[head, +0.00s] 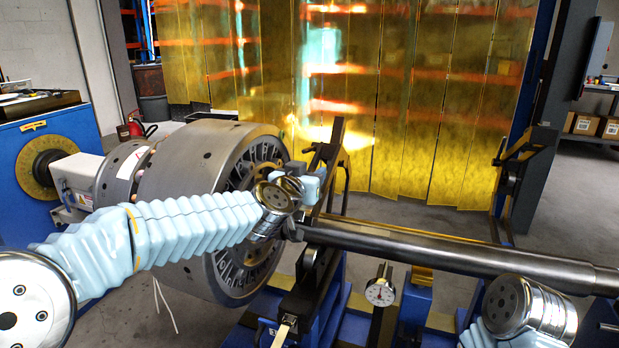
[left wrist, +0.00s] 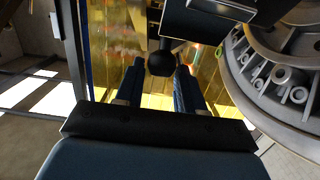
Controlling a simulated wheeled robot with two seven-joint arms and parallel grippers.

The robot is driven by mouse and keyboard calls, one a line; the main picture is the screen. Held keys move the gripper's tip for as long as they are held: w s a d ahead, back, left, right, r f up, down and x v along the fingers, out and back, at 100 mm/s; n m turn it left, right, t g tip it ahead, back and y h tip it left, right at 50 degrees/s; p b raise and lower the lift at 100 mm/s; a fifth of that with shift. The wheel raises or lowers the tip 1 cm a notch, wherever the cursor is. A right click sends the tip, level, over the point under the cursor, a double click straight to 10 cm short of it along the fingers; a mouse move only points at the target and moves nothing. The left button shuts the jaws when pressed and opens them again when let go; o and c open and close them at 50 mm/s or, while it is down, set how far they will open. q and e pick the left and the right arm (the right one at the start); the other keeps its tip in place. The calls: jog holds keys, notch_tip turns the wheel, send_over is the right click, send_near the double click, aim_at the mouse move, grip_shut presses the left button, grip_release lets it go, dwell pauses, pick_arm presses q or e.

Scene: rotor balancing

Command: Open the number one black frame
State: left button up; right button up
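The black frame (head: 337,150) nearest the rotor stands around the steel shaft, its upper part rising above the shaft and leaning. A dark handle sticks out near its top. I cannot read a number on it. My left gripper (head: 313,186) is beside this frame, between it and the rotor face. In the left wrist view my left gripper (left wrist: 159,68) is open, its two dark blue fingers apart. A round black knob (left wrist: 160,62) sits between the fingertips with small gaps on both sides. My right arm shows at the lower right of the head view; its gripper is hidden.
The large bladed rotor (head: 205,175) stands close behind my left arm. The steel shaft (head: 440,248) runs right from it. A dial gauge (head: 380,290) stands below the shaft. A second black frame (head: 520,150) is at the right. Yellow curtains (head: 400,100) hang behind.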

pick_arm(q)
jog(key=shift+o, duration=1.4)
jog(key=shift+f, duration=0.15)
jog(key=shift+s, duration=0.1)
jog(key=v, duration=1.3)
jog(key=shift+s, duration=0.25)
jog(key=shift+a, duration=0.1)
jog(key=shift+c, duration=0.5)
